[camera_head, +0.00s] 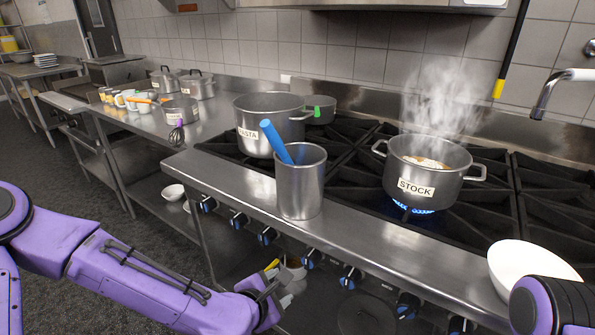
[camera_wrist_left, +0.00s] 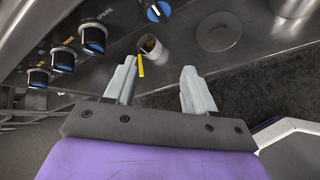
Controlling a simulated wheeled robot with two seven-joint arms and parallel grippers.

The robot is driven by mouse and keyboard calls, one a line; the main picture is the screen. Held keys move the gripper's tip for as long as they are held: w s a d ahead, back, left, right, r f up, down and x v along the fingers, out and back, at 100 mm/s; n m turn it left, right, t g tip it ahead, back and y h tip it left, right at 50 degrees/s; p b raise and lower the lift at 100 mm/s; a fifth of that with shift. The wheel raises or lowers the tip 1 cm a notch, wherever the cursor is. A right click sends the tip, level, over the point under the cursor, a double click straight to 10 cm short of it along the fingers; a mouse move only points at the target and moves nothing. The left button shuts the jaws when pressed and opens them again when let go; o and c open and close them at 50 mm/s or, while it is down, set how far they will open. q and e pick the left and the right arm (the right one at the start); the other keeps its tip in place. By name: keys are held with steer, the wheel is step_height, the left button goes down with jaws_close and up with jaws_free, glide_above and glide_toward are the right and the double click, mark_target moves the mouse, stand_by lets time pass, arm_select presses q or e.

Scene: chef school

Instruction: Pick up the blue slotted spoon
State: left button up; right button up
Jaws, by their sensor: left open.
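The blue slotted spoon (camera_head: 276,141) stands tilted in a tall metal canister (camera_head: 301,188) on the front ledge of the stove. Only its blue handle shows; its lower end is hidden inside the canister. My left gripper (camera_head: 283,279) is low in front of the stove, below the canister and apart from it. In the left wrist view its two fingers (camera_wrist_left: 158,80) are spread, with nothing held between them. Neither spoon nor canister can be made out for certain in that view. My right gripper is out of view; only part of my right arm shows at lower right.
A steaming STOCK pot (camera_head: 428,173) sits over a lit flame, and a PASTA pot (camera_head: 268,125) stands behind the canister. A white bowl (camera_head: 532,268) rests on the right ledge. Stove knobs (camera_head: 350,277) stick out along the front. A whisk (camera_head: 177,133) lies at left.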

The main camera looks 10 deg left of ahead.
arm_select(q)
steer(key=w+r+n+t+h, duration=0.1)
steer(key=w+r+n+t, duration=0.25)
steer(key=r, duration=0.95)
steer(key=n+t, duration=0.3)
steer(key=n, duration=0.3)
glide_toward(276, 151)
steer(key=w, duration=0.3)
steer(key=w+p, duration=0.1)
steer(key=p, duration=0.1)
steer(key=w+d+r+p, duration=0.1)
steer(key=p, duration=0.2)
steer(key=shift+w+r+n+t+p, duration=0.15)
steer(key=shift+r+n+t+p, duration=0.1)
steer(key=shift+p, duration=0.1)
steer(key=shift+w+d+f, duration=0.15)
steer(key=shift+w+f, duration=0.1)
steer(key=shift+w, duration=0.35)
steer(key=shift+w+d+f, duration=0.15)
steer(key=shift+w+f, duration=0.1)
steer(key=shift+w, duration=0.3)
steer(key=w, duration=0.1)
steer(key=w+p, duration=0.1)
steer(key=w, duration=0.3)
steer(key=shift+d+f, duration=0.35)
steer(key=shift+f, duration=0.05)
steer(key=shift+w+d+f, duration=0.1)
steer(key=shift+w, duration=0.15)
jaws_close()
